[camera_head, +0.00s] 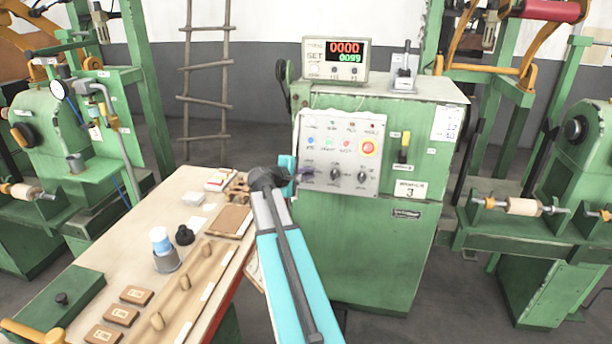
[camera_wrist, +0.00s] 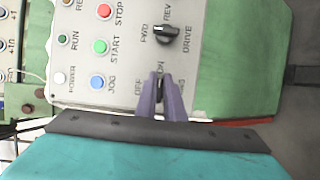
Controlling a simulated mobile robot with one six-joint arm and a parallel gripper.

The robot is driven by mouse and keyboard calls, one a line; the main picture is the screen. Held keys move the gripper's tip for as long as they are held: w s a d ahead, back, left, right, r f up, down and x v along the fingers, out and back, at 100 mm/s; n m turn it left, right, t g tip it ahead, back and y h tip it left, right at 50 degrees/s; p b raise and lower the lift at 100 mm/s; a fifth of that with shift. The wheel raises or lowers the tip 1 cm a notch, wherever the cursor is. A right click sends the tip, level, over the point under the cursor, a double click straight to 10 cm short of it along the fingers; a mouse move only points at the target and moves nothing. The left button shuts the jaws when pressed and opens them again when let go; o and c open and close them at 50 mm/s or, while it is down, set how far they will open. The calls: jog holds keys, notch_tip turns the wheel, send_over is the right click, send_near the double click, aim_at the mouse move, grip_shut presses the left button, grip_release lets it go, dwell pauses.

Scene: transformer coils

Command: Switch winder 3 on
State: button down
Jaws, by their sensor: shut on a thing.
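Winder 3 is the green cabinet (camera_head: 350,240) with a "3" label (camera_head: 410,190) and a grey control panel (camera_head: 341,130). My gripper (camera_head: 304,175) is at the panel's lower left, at the leftmost of three knobs in its bottom row. In the wrist view, the purple fingers of my gripper (camera_wrist: 162,105) are shut on a small dark switch knob (camera_wrist: 159,86) marked OFF and ON. The fingers hide most of the knob, so its exact setting is hard to tell. The POWER lamp (camera_wrist: 60,78) looks pale.
The drive knob (camera_wrist: 167,35) is close beside the gripped knob. The counter (camera_head: 336,60) on top is lit with red and green digits. A workbench (camera_head: 140,235) stands left of my arm.

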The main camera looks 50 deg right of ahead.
jog(key=shift+s+d+r, duration=0.1)
jog(key=shift+d, duration=0.2)
jog(key=c, duration=1.9)
grip_release()
jog(key=shift+o, duration=0.2)
jog(key=shift+f, duration=0.2)
jog(key=shift+d+f, duration=0.1)
jog(key=shift+f, duration=0.05)
jog(key=shift+a+r, duration=0.3)
jog(key=shift+a, duration=0.3)
jog(key=b+v, duration=0.1)
jog(key=v, duration=1.1)
jog(key=shift+a+b, duration=0.3)
jog(key=shift+a, duration=0.05)
jog(key=shift+s, duration=0.1)
